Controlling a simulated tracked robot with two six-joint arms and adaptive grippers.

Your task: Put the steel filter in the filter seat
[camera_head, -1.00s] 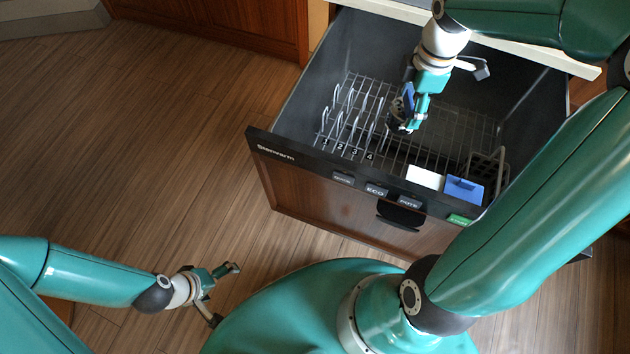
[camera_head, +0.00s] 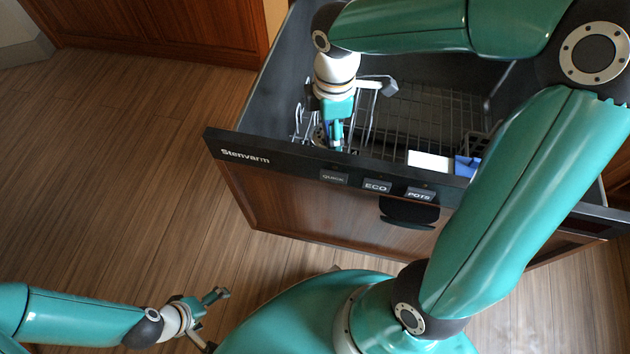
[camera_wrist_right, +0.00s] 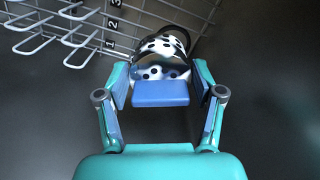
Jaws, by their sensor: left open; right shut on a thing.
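The steel filter (camera_wrist_right: 160,48) is a shiny cylinder with dark round holes. In the right wrist view it sits just beyond my right gripper (camera_wrist_right: 160,92), whose fingers are closed on the blue block (camera_wrist_right: 160,93) at its near end. In the head view my right gripper (camera_head: 335,147) is low inside the open dishwasher drawer, near its front left part, with the filter mostly hidden. I cannot make out the filter seat in either view. My left gripper (camera_head: 215,300) is open and empty over the floor, outside the drawer.
The drawer front (camera_head: 290,160) stands close around my right gripper. Wire rack tines (camera_wrist_right: 45,35) with number tags lie near the filter. A white block (camera_head: 430,161) and a blue block (camera_head: 466,166) sit at the drawer's front right.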

